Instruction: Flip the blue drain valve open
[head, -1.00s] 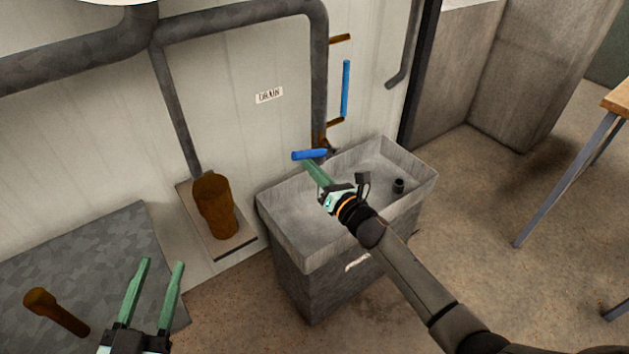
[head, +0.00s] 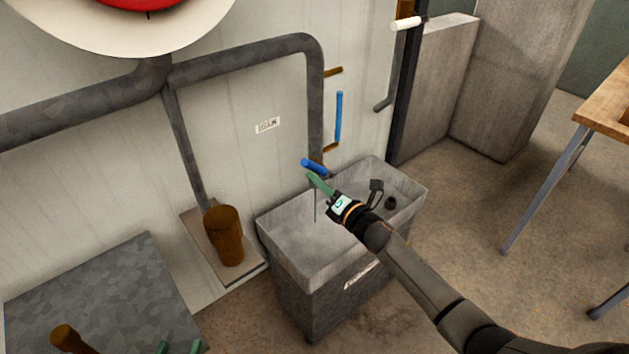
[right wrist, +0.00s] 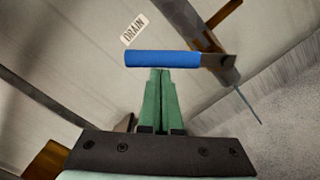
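The blue drain valve handle (head: 313,166) sits at the lower end of the grey pipe, above the basin. In the head view it slopes down to the right; it also shows in the right wrist view (right wrist: 162,58). My right gripper (head: 314,178) is just below the handle. In the right wrist view its fingers (right wrist: 160,73) are together with nothing between them, tips at the handle's lower edge. A thin line (head: 315,206) hangs below the handle into the basin, like a stream. My left gripper (head: 180,347) shows only two separated fingertips at the bottom edge.
A grey basin (head: 288,262) stands below the valve. A vertical blue tube (head: 339,117) is on the wall beside the pipe (head: 315,110). A DRAIN label (head: 267,125) is to the left. A brown cylinder (head: 224,236) and a wooden table (head: 606,100) stand apart.

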